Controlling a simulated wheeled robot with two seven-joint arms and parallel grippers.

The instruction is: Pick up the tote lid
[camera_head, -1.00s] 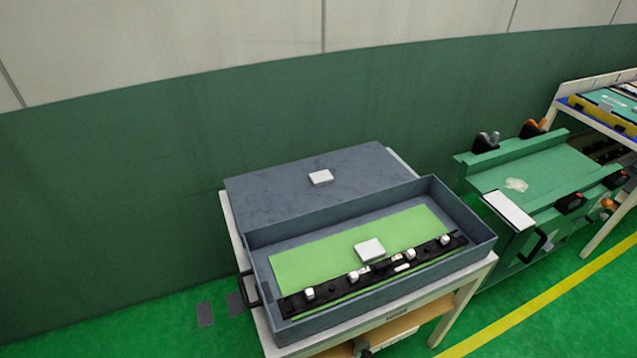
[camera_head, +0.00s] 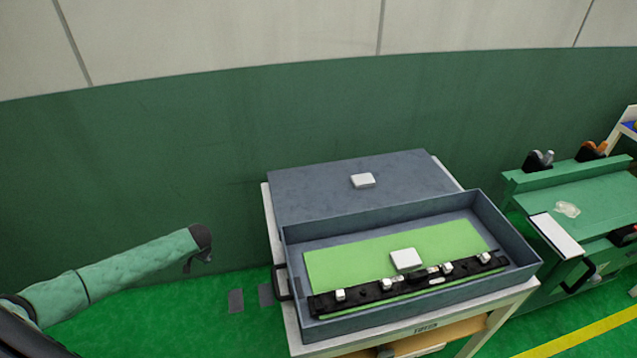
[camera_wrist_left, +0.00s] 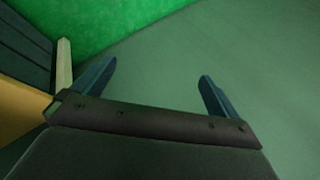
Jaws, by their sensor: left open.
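The tote lid (camera_head: 310,194) is a flat blue-grey slab with a white block-like grip (camera_head: 362,181) on top. It lies on the white table (camera_head: 318,342), directly behind the open grey tote (camera_head: 510,222). My left gripper (camera_head: 200,258) hangs at the end of its green-sleeved arm, left of the table and apart from the lid. In the left wrist view its two blue fingers (camera_wrist_left: 157,84) are spread with nothing between them. My right gripper is not in view.
The tote holds a green sheet (camera_head: 350,253), a white block (camera_head: 406,260) and a black strip (camera_head: 360,297) with white clips. A black handle (camera_head: 281,282) juts from its left side. A green fixture bench (camera_head: 535,195) stands right. Green wall rises behind.

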